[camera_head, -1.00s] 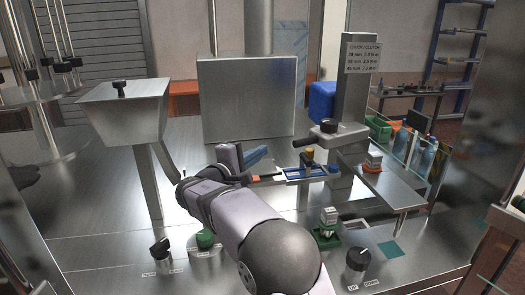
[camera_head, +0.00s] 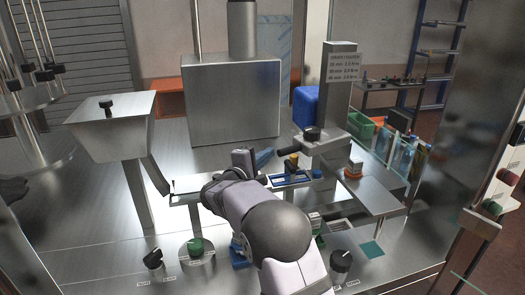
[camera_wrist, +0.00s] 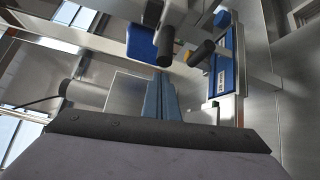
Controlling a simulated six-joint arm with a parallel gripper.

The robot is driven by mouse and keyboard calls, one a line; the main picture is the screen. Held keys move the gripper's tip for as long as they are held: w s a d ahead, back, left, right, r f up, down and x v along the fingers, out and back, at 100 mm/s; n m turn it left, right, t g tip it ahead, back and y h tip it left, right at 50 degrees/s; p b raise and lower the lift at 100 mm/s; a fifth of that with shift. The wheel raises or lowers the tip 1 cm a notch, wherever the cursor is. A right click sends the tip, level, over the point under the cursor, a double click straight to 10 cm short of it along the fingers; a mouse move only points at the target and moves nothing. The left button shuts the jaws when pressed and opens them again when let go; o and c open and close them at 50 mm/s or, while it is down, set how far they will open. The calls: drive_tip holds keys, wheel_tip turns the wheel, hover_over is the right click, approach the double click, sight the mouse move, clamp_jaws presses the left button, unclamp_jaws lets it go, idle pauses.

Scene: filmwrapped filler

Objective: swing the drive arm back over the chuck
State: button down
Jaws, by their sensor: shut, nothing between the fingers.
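The drive arm (camera_head: 322,143) appears to be the grey swing arm on the upright column, with a black knob on top and a dark handle (camera_head: 288,152) pointing left. The handle also shows in the wrist view (camera_wrist: 165,46). My gripper (camera_head: 264,158) is shut and empty, its blue fingers just left of the handle's end. In the wrist view the closed fingers (camera_wrist: 160,97) point at the handle, with a small gap apparent. A small vial with an orange base (camera_head: 354,169) stands on the bracket right of the column. I cannot clearly identify the chuck.
A blue rail (camera_head: 308,176) with a black-and-yellow knob (camera_head: 291,162) lies just below the handle. The column (camera_head: 337,95) carries a printed sign. A large metal box (camera_head: 230,100) stands behind, a hopper (camera_head: 112,127) at left. Bottles (camera_head: 402,158) stand at right.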

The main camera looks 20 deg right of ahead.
drive_tip(key=shift+s+d+r, duration=0.1)
drive_tip(key=shift+s, duration=0.2)
drive_tip(key=shift+d+b, duration=0.15)
drive_tip(key=shift+b, duration=0.65)
drive_tip(key=b, duration=0.1)
drive_tip(key=n+t+y+b, duration=0.1)
drive_tip(key=shift+s+d+r+y+b, duration=0.15)
drive_tip(key=shift+s+d+y+b, duration=0.05)
drive_tip(key=shift+s+y+b, duration=0.15)
drive_tip(key=shift+s+t+b, duration=0.15)
drive_tip(key=shift+t+b, duration=0.15)
drive_tip(key=shift+b, duration=0.15)
